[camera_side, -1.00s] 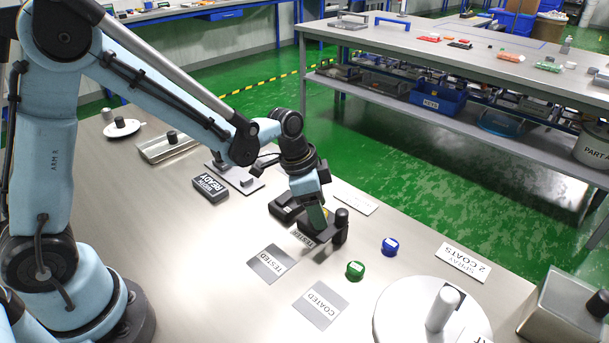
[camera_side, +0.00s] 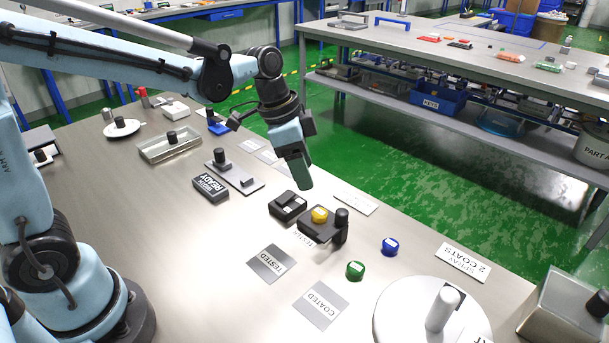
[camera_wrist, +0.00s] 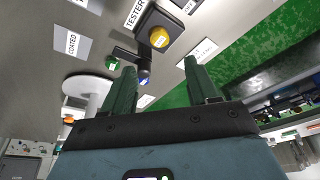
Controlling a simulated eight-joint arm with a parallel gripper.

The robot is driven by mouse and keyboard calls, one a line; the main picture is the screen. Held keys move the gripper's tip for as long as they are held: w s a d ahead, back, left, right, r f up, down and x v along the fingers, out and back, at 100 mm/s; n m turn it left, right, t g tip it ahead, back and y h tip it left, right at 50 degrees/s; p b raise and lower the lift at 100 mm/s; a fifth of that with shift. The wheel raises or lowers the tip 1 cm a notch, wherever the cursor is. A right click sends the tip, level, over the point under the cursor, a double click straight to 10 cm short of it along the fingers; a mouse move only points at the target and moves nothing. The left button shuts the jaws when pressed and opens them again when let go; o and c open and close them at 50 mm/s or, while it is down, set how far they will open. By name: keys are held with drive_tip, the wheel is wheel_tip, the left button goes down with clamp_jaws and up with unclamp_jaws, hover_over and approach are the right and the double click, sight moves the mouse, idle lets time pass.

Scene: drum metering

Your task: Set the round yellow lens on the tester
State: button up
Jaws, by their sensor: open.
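The round yellow lens (camera_side: 320,215) rests on the black tester (camera_side: 325,232), beside its upright black post. In the wrist view the yellow lens (camera_wrist: 159,37) sits on the tester's dark plate (camera_wrist: 172,19). My gripper (camera_side: 305,186) is in the air above and behind the tester, apart from the lens. In the wrist view my gripper's two green fingers (camera_wrist: 158,80) stand wide apart with nothing between them.
A green round piece (camera_side: 355,270) and a blue one (camera_side: 390,246) stand near the tester. Cards marked TESTED (camera_side: 271,264) and COATED (camera_side: 320,304) lie in front. A white turntable (camera_side: 400,320) is at front right. Bare table lies at left.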

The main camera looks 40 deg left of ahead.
drive_tip(key=s+a+n+t+y, duration=0.1)
drive_tip(key=s+a+n+t, duration=0.1)
drive_tip(key=s+n, duration=0.2)
drive_tip(key=s+a+r+n+t+y, duration=0.1)
drive_tip(key=s+a+n+t, duration=0.1)
drive_tip(key=s+n, duration=0.3)
drive_tip(key=shift+s+a+r+t, duration=0.2)
drive_tip(key=shift+s+a+t, duration=0.2)
drive_tip(key=shift+s+a, duration=0.4)
idle(0.3)
